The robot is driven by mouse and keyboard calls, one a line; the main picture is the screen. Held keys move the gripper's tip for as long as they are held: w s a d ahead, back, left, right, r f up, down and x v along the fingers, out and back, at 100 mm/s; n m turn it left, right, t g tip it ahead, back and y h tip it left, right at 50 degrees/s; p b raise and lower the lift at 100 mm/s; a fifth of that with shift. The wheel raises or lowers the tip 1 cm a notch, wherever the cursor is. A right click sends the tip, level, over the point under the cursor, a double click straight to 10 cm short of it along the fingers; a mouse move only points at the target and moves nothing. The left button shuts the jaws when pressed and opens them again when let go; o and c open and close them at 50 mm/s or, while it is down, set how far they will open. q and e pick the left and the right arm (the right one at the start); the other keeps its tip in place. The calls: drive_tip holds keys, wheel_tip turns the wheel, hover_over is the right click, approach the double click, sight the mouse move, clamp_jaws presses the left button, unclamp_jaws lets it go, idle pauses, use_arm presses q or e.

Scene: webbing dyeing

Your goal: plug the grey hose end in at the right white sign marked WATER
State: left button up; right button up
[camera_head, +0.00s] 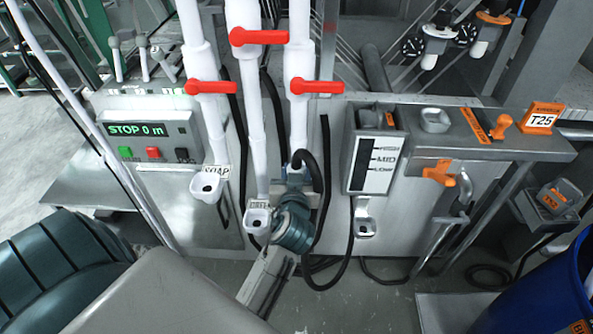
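My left gripper (297,182) is at the foot of the right white pipe, beyond my teal wrist. Its fingers are mostly hidden, so I cannot tell whether they are shut. A dark hose (326,180) arches over the gripper and loops down on its right. Its end seems to be at the gripper, but the contact is unclear. A small white sign (258,204) sits above the middle white cup; its lettering is too small to read surely. The left sign (216,171) reads SOAP. Any sign at the right pipe is hidden or unclear. My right gripper is not in view.
White pipes with red handles (316,87) hang in front of the machine. A level gauge (376,163) and a white cup (365,227) stand to the right. A control panel (148,140) is at left. A blue barrel (545,290) stands at lower right. Hose loops lie near the floor.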

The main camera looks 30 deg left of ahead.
use_arm(q)
drive_tip(key=shift+f, duration=0.25)
drive_tip(key=o, duration=1.2)
